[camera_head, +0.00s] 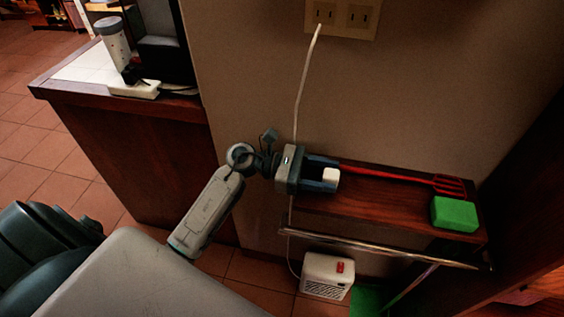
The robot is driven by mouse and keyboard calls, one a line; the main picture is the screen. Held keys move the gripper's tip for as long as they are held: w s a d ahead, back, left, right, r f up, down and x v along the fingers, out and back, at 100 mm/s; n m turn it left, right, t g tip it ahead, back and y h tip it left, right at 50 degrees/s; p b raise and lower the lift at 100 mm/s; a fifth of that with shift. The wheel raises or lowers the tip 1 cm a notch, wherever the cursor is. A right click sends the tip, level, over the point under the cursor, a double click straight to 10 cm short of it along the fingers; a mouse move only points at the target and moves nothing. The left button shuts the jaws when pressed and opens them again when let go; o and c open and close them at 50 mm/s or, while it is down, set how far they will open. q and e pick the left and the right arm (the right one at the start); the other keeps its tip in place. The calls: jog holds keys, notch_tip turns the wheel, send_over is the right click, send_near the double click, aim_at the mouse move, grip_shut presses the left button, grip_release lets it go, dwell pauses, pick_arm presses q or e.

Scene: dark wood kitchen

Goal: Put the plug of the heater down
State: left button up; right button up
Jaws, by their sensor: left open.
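The small white heater (326,276) with a red switch stands on the floor below the wooden shelf. A small white block (331,174), which looks like the plug, is at the fingertips of my left gripper (325,173), over the shelf's left part. The gripper is open, its fingers pointing right. I cannot tell whether the block touches the fingers or rests on the shelf. A pale cord (304,80) runs from the wall outlet (341,16) down behind the gripper to the heater. My right gripper is not in view.
The wooden shelf (390,203) bears a red fork-like utensil (440,184) and a green block (455,213). A metal rail (375,247) runs along its front. A counter (85,70) with a white-and-dark appliance stands at left. Tiled floor shows between.

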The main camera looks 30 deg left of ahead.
pick_arm(q)
jog(key=shift+s+f, duration=0.1)
jog(key=shift+f, duration=0.05)
jog(key=shift+a, duration=0.15)
jog(key=b+v, duration=0.2)
jog(key=v, duration=0.9)
jog(key=shift+a+r, duration=0.35)
jog(key=shift+r, duration=0.05)
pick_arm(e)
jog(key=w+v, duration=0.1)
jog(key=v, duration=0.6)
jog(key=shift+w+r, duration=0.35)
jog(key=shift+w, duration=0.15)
pick_arm(q)
jog(key=shift+s, duration=0.1)
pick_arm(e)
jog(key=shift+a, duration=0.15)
